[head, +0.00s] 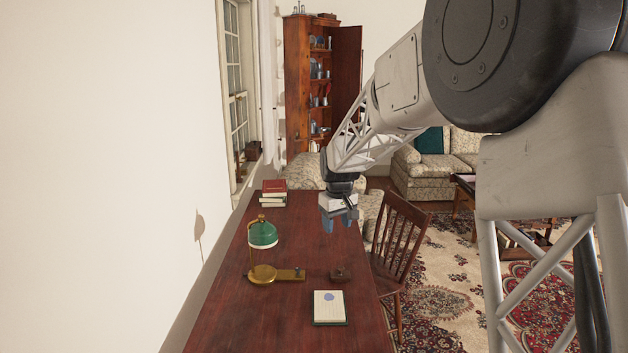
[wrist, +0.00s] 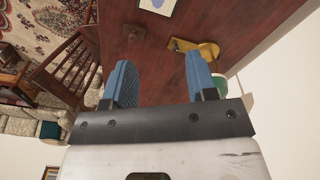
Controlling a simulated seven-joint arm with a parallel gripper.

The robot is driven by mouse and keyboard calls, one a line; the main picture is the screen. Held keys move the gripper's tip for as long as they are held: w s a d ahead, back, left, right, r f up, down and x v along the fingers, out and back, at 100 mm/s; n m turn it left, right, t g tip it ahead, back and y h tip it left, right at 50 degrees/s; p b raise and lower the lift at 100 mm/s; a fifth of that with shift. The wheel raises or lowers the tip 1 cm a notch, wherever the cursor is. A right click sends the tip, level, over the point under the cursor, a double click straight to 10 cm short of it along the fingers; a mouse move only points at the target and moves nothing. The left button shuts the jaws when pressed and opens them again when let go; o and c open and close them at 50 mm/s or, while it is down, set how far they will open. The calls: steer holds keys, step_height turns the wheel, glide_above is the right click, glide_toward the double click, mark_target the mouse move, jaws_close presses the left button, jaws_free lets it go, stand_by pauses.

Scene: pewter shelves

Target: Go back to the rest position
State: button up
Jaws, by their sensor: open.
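My gripper (head: 335,224) hangs above the far part of the dark red desk (head: 225,318), pointing down. Its two blue fingers (wrist: 158,82) are apart in the wrist view, with nothing between them but the desk top behind. The gripper holds nothing and appears clear of the desk surface.
A green-shaded brass lamp (head: 263,234), a small brown object (head: 340,274), a notepad (head: 329,307) and stacked books (head: 274,188) rest on the desk. A wooden chair (head: 399,236) stands at its right. A wall (head: 110,180) is to the left. An open cabinet (head: 299,85) and sofa (head: 437,165) stand beyond.

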steer(key=s+d+r+m, duration=0.1)
steer(key=s+d+r, duration=0.2)
steer(key=s, duration=0.5)
steer(key=s+d+r+m, duration=0.1)
steer(key=s+d+r, duration=0.1)
steer(key=s, duration=0.6)
steer(key=s+d+r+m, duration=0.1)
steer(key=s+d+r, duration=0.2)
steer(key=s, duration=0.5)
steer(key=s+d+f+m, duration=0.1)
steer(key=s+d+f, duration=0.1)
steer(key=s, duration=1)
steer(key=s+d+f+m+t, duration=0.1)
steer(key=s+d+f, duration=0.1)
steer(key=s, duration=1.1)
steer(key=shift+f+m+t, duration=0.3)
steer(key=shift+f+m, duration=0.1)
steer(key=shift+f, duration=0.2)
